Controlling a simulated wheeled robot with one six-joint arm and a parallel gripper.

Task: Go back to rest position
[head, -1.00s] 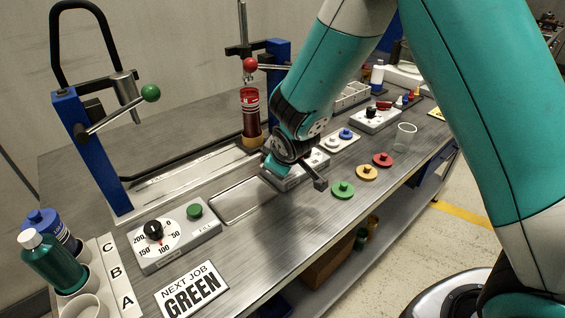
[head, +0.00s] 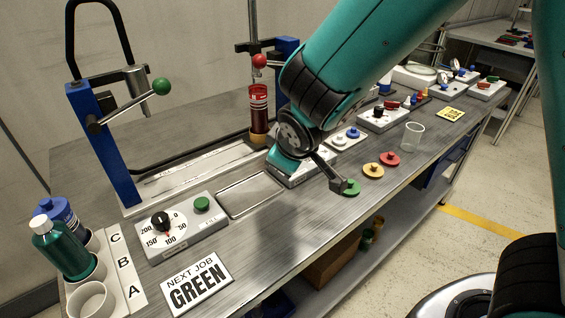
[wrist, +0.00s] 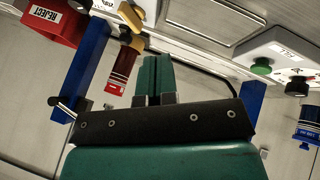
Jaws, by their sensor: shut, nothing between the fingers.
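My gripper (wrist: 158,65) shows in the wrist view as two green fingers close together, shut and empty. In the head view my arm reaches in from the upper right and bends down over the middle of the bench. The fingers cannot be made out there. My wrist is above a grey control box (head: 303,170) and partly hides it. No task object is held.
The blue-post press (head: 108,140) stands left, and a red cylinder (head: 259,108) stands behind my wrist. Green, yellow (head: 373,170) and red knobbed discs and a clear cup (head: 413,136) lie right. The dial box (head: 182,228) and bottles (head: 62,248) are front left.

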